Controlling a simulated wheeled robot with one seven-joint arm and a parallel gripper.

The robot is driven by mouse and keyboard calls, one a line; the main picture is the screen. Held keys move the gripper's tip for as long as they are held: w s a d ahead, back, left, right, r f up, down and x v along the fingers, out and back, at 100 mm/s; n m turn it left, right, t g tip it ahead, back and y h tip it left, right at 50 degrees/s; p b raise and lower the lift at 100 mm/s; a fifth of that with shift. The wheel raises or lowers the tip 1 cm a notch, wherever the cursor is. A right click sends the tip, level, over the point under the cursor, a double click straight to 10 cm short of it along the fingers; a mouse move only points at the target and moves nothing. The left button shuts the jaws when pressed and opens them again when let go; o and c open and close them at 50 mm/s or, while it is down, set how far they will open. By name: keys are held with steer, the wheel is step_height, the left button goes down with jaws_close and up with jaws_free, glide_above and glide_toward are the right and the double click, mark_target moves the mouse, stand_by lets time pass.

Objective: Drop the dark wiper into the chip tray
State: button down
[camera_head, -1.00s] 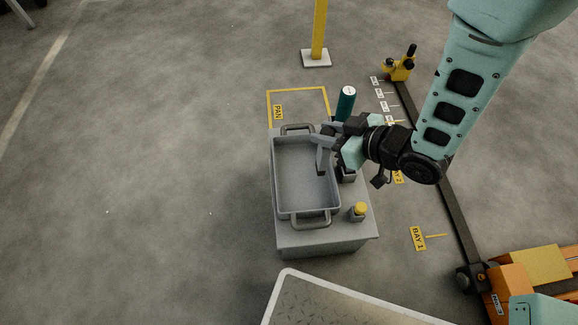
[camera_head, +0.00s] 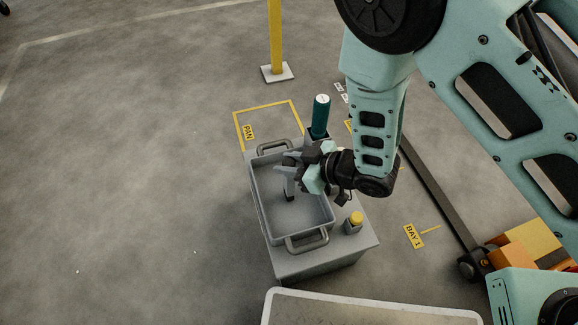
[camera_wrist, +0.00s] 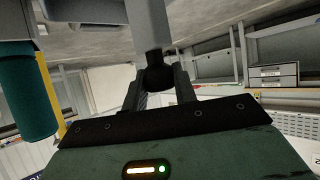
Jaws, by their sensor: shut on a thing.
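The chip tray (camera_head: 261,200) is a grey open pan with a loop handle at each end, on a grey cabinet. My gripper (camera_head: 288,170) is over the tray's inside, toward its far part. It is shut on the dark wiper (camera_head: 289,189), whose dark end hangs below the fingers, inside the tray's outline in the head view. I cannot tell whether it touches the tray floor. In the wrist view my fingers (camera_wrist: 158,90) close around a dark part, with a grey bar (camera_wrist: 150,25) reaching up from it. The fingers hide much of the wiper.
A teal cylinder (camera_head: 320,117) stands upright behind my gripper; it also shows in the wrist view (camera_wrist: 24,95). A small yellow-capped bottle (camera_head: 355,221) stands on the cabinet top (camera_head: 335,248) right of the tray. A yellow post (camera_head: 275,35) rises behind. The left floor is clear.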

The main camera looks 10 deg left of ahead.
steer(key=shift+f, duration=0.3)
steer(key=shift+f, duration=0.15)
steer(key=c, duration=1.1)
jaws_free()
steer(key=shift+r, duration=0.25)
steer(key=shift+s+d+r+p, duration=0.1)
steer(key=shift+d+r+p, duration=0.1)
steer(key=shift+d+p, duration=0.15)
steer(key=p+v, duration=0.3)
steer(key=v, duration=0.8)
steer(key=shift+p, duration=0.35)
steer(key=shift+d, duration=0.1)
